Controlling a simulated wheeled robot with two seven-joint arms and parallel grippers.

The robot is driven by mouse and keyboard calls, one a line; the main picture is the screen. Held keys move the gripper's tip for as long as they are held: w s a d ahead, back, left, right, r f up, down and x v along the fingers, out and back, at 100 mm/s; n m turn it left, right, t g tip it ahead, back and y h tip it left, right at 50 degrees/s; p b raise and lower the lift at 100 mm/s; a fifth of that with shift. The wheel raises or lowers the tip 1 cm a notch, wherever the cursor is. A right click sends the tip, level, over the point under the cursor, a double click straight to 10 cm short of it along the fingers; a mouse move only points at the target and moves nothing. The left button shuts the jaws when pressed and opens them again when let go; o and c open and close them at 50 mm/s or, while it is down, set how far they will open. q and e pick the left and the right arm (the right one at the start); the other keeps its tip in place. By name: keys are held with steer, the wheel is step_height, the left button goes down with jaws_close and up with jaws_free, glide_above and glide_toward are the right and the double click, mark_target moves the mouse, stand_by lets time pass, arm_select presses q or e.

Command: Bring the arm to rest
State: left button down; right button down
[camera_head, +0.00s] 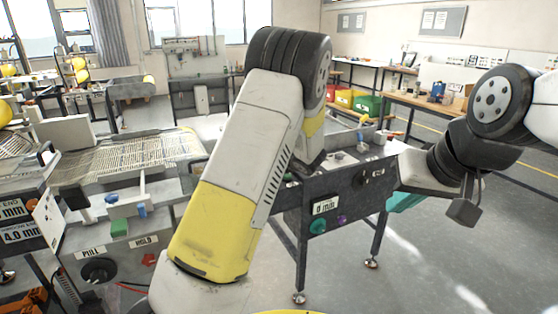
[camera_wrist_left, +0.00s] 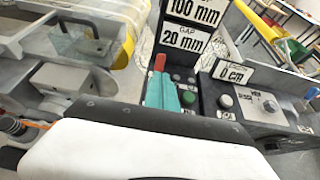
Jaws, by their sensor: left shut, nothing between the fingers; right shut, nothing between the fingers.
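My left arm, white and yellow, rises through the middle of the head view to a dark round joint and bends down behind itself. Its gripper is hidden there. In the left wrist view a white and dark part of mine fills the bottom, and no fingertips can be made out. My right arm comes in from the right edge. My right gripper (camera_head: 463,212), small and dark, hangs at its lower end, shut and empty, over open floor.
A machine with a wire mesh bed (camera_head: 130,160) stands at left. A grey workstation (camera_head: 325,215) with knobs stands behind my left arm. The left wrist view shows a "GAP 20 mm" sign (camera_wrist_left: 185,38) and a control box (camera_wrist_left: 255,100) close by. A wooden bench (camera_head: 425,103) stands at back right.

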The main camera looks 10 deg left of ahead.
arm_select(q)
steer(key=s+a+r+n+g+h, duration=0.1)
steer(key=s+a+r+n+g, duration=0.3)
steer(key=s+n, duration=0.45)
steer(key=s+a+r+n+g+h, duration=0.1)
steer(key=s+a+r+n, duration=0.35)
steer(key=s+n, duration=0.4)
steer(key=s+d+r+n+h, duration=0.2)
steer(key=s+d+n, duration=0.1)
steer(key=s, duration=0.5)
steer(key=s+d+r+n+h, duration=0.2)
steer(key=s+d+n+h, duration=0.1)
steer(key=s, duration=0.5)
steer(key=s+d+r+n+h, duration=0.2)
steer(key=s+n, duration=0.3)
steer(key=s, duration=0.3)
steer(key=shift+s+d+n, duration=0.15)
steer(key=shift+d+n, duration=0.15)
steer(key=shift+d, duration=0.15)
